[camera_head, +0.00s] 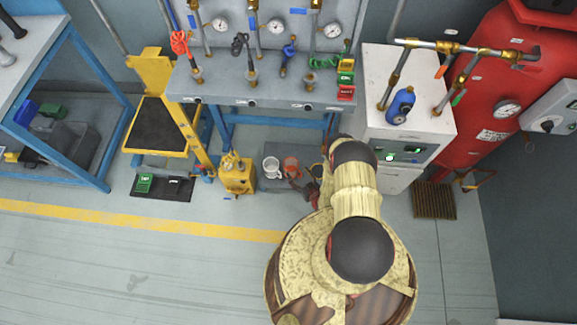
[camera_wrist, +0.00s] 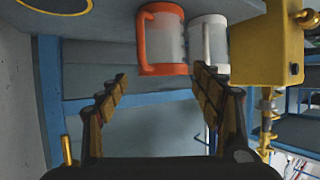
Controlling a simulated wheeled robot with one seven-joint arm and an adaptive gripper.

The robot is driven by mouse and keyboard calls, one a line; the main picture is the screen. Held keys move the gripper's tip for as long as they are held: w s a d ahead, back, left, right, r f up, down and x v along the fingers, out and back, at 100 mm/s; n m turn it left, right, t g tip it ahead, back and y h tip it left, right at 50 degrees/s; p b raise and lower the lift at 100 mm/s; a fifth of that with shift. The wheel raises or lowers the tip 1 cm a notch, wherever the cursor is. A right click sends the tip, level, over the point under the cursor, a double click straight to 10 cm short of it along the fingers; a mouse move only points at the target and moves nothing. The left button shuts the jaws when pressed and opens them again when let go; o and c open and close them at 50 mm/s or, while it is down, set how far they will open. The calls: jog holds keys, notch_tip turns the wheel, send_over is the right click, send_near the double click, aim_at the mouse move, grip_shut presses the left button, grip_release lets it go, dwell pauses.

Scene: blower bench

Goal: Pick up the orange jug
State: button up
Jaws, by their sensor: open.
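The orange jug (camera_head: 291,165) stands on a low grey stand under the bench in the head view. In the wrist view the orange jug (camera_wrist: 172,40) shows a pale, see-through body with an orange handle on its left and an orange band. My gripper (camera_wrist: 161,76) is open and empty, with its fingers apart and pointing toward the jug. The jug appears beyond the fingertips, not between them. In the head view my gripper (camera_head: 305,188) is small and partly hidden by my arm, just to the lower right of the jug.
A white jug (camera_head: 271,167) stands close to the left of the orange one; the wrist view shows it (camera_wrist: 208,45) on the right. A yellow box-shaped device (camera_head: 237,175) is further left. The grey stand (camera_head: 268,185) sits below the bench (camera_head: 255,92). Floor in front is clear.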

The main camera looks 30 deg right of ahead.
jog(key=shift+a+b+x, duration=0.2)
jog(key=shift+b+x, duration=1.65)
jog(key=shift+x, duration=2.1)
jog(key=shift+r, duration=0.2)
jog(key=shift+c, duration=1.2)
jog(key=c, duration=0.7)
jog(key=shift+c, duration=0.3)
